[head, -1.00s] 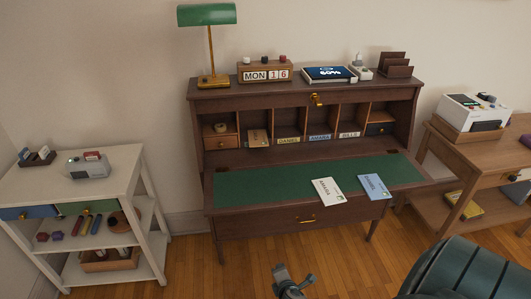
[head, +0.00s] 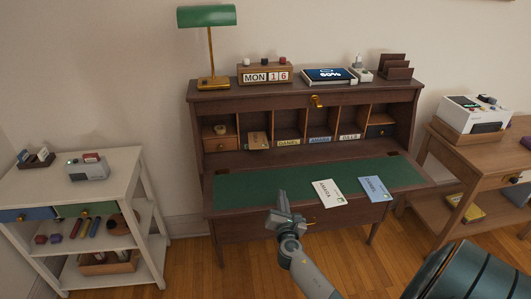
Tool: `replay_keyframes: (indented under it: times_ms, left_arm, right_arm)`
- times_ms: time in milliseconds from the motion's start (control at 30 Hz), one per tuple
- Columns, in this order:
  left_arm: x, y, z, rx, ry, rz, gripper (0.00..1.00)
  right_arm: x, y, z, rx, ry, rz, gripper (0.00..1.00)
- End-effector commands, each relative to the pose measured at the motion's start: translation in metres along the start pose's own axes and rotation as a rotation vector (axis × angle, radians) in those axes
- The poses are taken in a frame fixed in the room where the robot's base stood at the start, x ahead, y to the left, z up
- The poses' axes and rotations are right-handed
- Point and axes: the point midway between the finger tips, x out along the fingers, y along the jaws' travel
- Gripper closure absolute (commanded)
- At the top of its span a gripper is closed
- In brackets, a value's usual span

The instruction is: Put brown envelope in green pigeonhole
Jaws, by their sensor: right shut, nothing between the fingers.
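A brown envelope (head: 257,140) stands in a pigeonhole left of the middle of the brown desk. Pigeonholes beside it carry name labels: a yellowish one (head: 288,142), a blue one (head: 319,140) and a white one (head: 349,136). I cannot make out a clearly green pigeonhole. A white envelope (head: 329,193) and a blue envelope (head: 375,189) lie on the desk's green writing surface (head: 260,184), at its front edge. My right gripper (head: 283,200) is shut and empty, in front of the writing surface, left of the white envelope. My left gripper is out of view.
A green lamp (head: 209,50), a calendar (head: 265,72) and a tablet (head: 329,75) stand on the desk top. A white shelf cart (head: 119,160) is at left, a wooden side table (head: 470,150) at right. A dark green chair (head: 470,275) is at lower right.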

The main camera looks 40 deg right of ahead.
Motion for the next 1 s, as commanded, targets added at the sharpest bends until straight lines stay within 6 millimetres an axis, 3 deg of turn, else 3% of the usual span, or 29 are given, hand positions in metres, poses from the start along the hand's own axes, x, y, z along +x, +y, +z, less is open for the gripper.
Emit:
replay_keyframes:
  times_ms: [200, 400, 1000]
  left_arm:
    - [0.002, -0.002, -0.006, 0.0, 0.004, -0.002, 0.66]
    - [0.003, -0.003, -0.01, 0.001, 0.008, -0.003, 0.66]
    - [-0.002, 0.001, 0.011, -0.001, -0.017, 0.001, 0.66]
  right_arm:
    - [0.03, 0.011, -0.001, -0.259, -0.012, 0.07, 1.0]
    - [0.045, 0.016, -0.005, -0.421, -0.011, 0.113, 1.0]
    - [0.044, 0.019, -0.007, -0.431, -0.011, 0.115, 1.0]
